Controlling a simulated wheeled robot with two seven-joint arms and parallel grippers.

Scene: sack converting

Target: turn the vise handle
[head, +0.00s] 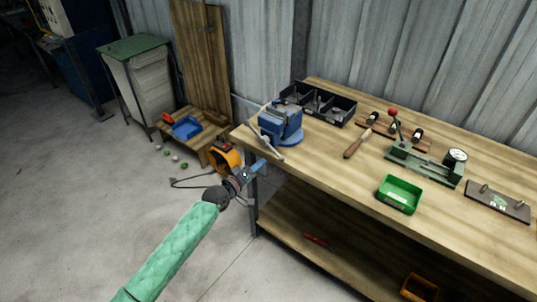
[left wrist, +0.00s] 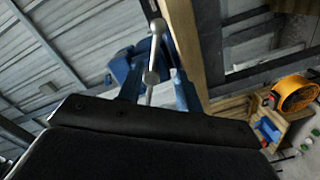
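The blue vise (head: 282,122) stands at the left end of the wooden workbench. Its grey handle bar (head: 267,145) slants across the vise's front, with its lower end hanging past the bench edge. My left gripper (head: 261,166) is just in front of and below the handle. In the left wrist view, the two blue fingers of my left gripper (left wrist: 160,92) are apart. The handle bar with its round knob (left wrist: 151,77) shows between them, and the blue vise (left wrist: 121,68) is behind. I see no contact with the bar. My right gripper is out of view.
The workbench (head: 335,170) carries a black divided bin (head: 318,105), a brown-handled tool (head: 357,143), a green tray (head: 398,194) and a green press (head: 425,160).

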